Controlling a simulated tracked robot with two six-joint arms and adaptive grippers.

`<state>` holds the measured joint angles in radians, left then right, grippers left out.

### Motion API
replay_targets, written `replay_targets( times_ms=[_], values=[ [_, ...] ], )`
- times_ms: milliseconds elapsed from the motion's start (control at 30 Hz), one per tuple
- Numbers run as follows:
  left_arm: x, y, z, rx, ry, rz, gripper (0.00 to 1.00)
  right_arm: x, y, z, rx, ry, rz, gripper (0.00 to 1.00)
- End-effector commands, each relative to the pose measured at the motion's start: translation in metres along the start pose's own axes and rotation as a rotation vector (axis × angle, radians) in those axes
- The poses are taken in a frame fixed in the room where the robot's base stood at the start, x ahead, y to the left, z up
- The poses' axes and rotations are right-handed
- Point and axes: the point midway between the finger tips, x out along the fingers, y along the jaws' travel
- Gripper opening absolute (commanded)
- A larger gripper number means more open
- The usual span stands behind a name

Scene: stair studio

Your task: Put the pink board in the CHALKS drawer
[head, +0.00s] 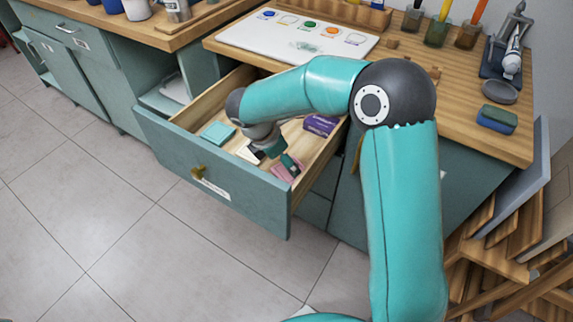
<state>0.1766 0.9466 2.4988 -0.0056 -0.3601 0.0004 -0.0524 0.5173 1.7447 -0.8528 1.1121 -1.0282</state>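A teal drawer (190,185) is pulled open under the wooden counter, with a brass handle and a white label too small to read. My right arm reaches over it from the lower right, and my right gripper (287,163) points down inside the drawer's right half. A pink flat piece (284,174), which looks like the pink board, is inside the drawer right at the fingertips. The gripper partly covers it, so I cannot tell whether the fingers hold it or are apart from it. My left gripper is out of view.
The drawer also holds a turquoise piece (218,133), a purple box (320,125) and a white-and-dark item (249,153). Above are a whiteboard (255,38), brush jars (436,33) and a sponge (497,119). Leaning boards (518,185) stand at right. The tiled floor in front is clear.

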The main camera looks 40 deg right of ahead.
Motion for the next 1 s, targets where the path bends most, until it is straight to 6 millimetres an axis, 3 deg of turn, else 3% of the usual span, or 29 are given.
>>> replay_targets(
  times_ms=[100, 333, 1000],
  values=[
    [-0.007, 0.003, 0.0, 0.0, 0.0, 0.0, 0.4, -0.028, 0.001, 0.001, 0.0, 0.001, 0.004, 0.93],
    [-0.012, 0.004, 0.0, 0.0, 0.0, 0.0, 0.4, -0.059, 0.001, 0.0, 0.0, 0.0, 0.002, 0.93],
    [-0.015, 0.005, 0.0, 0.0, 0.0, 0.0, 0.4, -0.067, 0.0, 0.0, -0.001, 0.0, 0.0, 0.93]
  ],
)
